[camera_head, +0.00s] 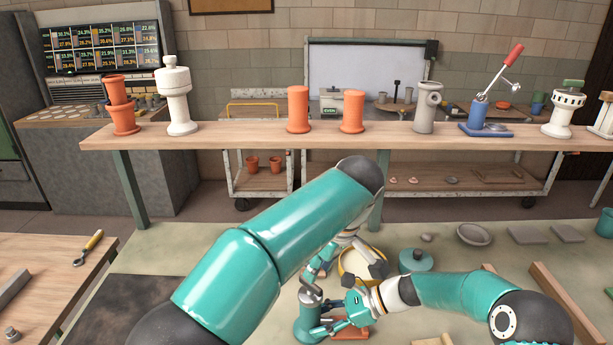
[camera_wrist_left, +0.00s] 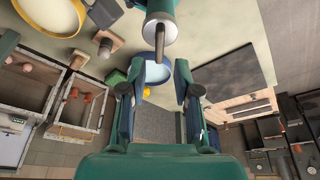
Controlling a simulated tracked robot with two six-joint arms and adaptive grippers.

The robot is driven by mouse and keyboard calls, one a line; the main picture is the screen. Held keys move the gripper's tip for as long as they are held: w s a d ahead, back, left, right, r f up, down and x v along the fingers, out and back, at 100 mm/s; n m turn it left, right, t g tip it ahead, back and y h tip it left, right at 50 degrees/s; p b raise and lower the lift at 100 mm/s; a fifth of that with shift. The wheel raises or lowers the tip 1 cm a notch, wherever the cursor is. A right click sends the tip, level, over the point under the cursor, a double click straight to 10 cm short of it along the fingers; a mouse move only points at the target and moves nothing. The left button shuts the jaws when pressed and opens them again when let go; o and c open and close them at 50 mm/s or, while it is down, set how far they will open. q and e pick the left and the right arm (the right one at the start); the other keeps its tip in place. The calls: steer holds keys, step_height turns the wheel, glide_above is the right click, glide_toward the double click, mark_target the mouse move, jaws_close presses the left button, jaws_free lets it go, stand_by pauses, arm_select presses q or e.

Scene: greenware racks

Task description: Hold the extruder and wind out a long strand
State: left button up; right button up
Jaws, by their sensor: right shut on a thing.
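The teal extruder (camera_head: 306,322) stands upright on the work table at the bottom centre of the head view, with a grey crank (camera_head: 309,294) on top. My right gripper (camera_head: 324,326) reaches in from the right and is shut on the extruder's body. My left gripper (camera_head: 312,270) is above and close to the crank, partly hidden by my left arm. In the left wrist view my left gripper (camera_wrist_left: 160,95) has its fingers apart with nothing between them. A teal and grey cylinder with a rod shows beyond them; I cannot tell what part it is. No strand is visible.
A yellow-rimmed bucket (camera_head: 358,264) and a teal lidded pot (camera_head: 416,262) stand behind the extruder. A reddish block (camera_head: 353,331) lies beside it. A shelf (camera_head: 260,138) with pots crosses behind. A dark board (camera_head: 135,308) lies at left.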

mark_target(313, 284)
arm_select(q)
steer(key=shift+x, duration=2.8)
jaws_close()
